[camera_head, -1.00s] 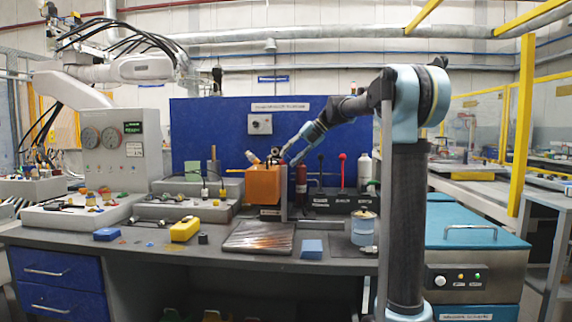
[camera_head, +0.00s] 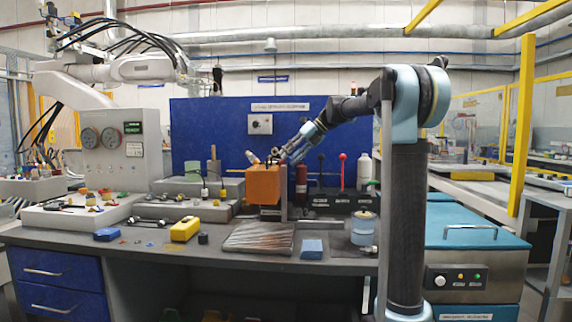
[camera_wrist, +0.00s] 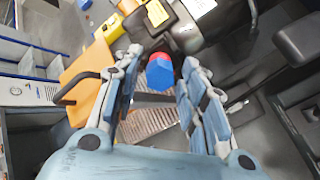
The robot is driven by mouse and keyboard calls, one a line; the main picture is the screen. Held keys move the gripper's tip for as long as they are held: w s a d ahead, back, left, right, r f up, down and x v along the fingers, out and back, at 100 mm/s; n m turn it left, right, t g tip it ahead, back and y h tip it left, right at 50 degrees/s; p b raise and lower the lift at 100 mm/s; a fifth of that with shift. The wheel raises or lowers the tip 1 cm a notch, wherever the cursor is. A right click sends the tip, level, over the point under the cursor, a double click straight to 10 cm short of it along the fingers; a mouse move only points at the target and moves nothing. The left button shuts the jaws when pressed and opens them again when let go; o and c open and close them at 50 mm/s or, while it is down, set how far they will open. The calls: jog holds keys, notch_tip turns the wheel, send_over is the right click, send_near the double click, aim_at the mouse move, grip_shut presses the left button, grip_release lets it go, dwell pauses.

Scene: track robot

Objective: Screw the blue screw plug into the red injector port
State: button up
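The blue screw plug (camera_wrist: 160,78) shows in the wrist view as a faceted blue piece between my fingertips. A red part (camera_wrist: 160,57), apparently the injector port, shows directly beyond it; I cannot tell how deeply they are engaged. My gripper (camera_wrist: 163,65) has its fingers spread on both sides of the plug, with visible gaps, so it looks open. In the head view my gripper (camera_head: 280,156) is at the top right of the orange box (camera_head: 263,186); the plug is too small to make out there.
A dark ribbed tray (camera_head: 259,247), a yellow case (camera_head: 185,229) and a blue block (camera_head: 312,248) lie on the bench. A red bottle (camera_head: 301,186) stands right of the box.

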jog(key=n, duration=0.7)
dwell(0.3)
jog(key=shift+n, duration=0.5)
jog(key=n, duration=0.3)
jog(key=shift+n, duration=0.4)
jog(key=n, duration=0.7)
